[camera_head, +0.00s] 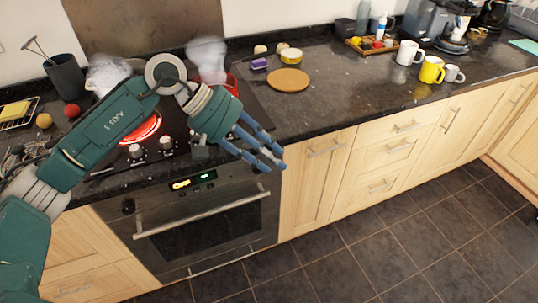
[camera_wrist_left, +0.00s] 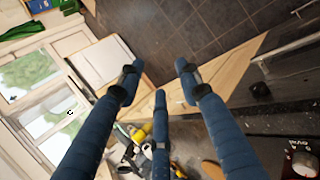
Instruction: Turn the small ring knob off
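The dark hob has a red glowing ring (camera_head: 141,130). Two silver knobs, one on the left (camera_head: 136,151) and one on the right (camera_head: 166,143), stand near its front edge; I cannot tell which serves the small ring. In the left wrist view a silver knob (camera_wrist_left: 303,165) with red marks beside it shows at the lower right corner. My left gripper (camera_head: 266,150) is open and empty, its blue fingers spread over the worktop's front edge, right of the knobs and apart from them. The left wrist view shows its spread fingers (camera_wrist_left: 158,85) with nothing between them. My right gripper is not in view.
Steam rises from a pot at the back left (camera_head: 95,82) and from a red pot (camera_head: 232,84) behind my left arm. The oven (camera_head: 205,222) with its long handle is below the hob. A round wooden board (camera_head: 288,79) lies to the right. The worktop beyond it has free room.

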